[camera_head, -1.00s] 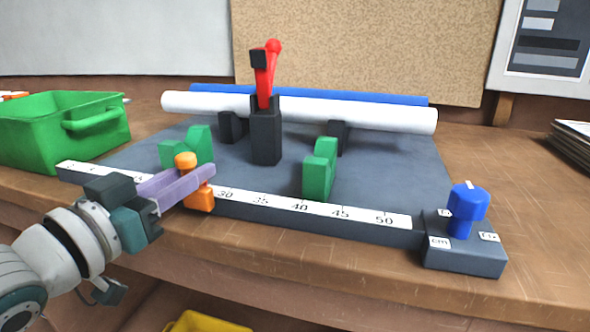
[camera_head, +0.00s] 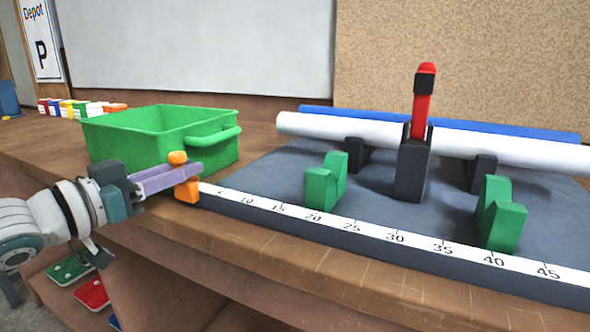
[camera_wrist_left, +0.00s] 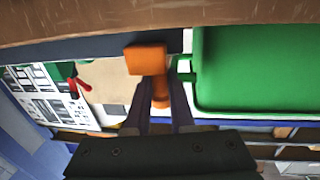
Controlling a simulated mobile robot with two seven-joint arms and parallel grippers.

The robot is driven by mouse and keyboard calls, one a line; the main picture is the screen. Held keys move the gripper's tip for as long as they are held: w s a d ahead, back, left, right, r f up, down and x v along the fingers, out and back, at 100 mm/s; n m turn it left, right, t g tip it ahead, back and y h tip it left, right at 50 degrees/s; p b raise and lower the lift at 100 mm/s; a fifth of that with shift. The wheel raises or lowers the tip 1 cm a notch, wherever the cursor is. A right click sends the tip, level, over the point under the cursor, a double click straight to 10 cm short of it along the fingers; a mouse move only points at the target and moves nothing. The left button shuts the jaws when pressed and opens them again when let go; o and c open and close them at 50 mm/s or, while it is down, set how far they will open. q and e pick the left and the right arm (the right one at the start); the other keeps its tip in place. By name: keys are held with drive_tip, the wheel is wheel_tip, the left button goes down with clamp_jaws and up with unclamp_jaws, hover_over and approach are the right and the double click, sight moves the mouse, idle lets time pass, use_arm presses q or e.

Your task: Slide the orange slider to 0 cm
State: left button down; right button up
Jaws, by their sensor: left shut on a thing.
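The orange slider (camera_head: 187,191) sits at the left end of the white number scale (camera_head: 370,232), left of the 10 mark; the 0 mark cannot be made out. Its round knob (camera_head: 177,157) sticks up on top. My left gripper (camera_head: 186,172), with pale purple fingers, is shut on the slider's stem below the knob. In the left wrist view the orange slider (camera_wrist_left: 146,60) shows between the finger ends of my left gripper (camera_wrist_left: 161,92). My right gripper is not in view.
A green bin (camera_head: 160,135) stands just behind the slider and gripper. Green supports (camera_head: 326,182), a black post with a red lever (camera_head: 422,110) and a white roll (camera_head: 300,125) stand on or behind the grey board. The table's front edge is close below.

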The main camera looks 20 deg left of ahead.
use_arm(q)
drive_tip(key=shift+a+f, duration=0.1)
drive_tip(key=shift+a, duration=0.1)
drive_tip(key=c, duration=0.8)
unclamp_jaws()
drive_tip(key=shift+a, duration=0.1)
drive_tip(key=shift+o, duration=0.2)
drive_tip(key=shift+s, duration=0.6)
drive_tip(key=s+a+p, duration=0.1)
drive_tip(key=s+p, duration=0.1)
drive_tip(key=s, duration=0.6)
drive_tip(key=shift+s+a, duration=0.3)
drive_tip(key=shift+a, duration=0.1)
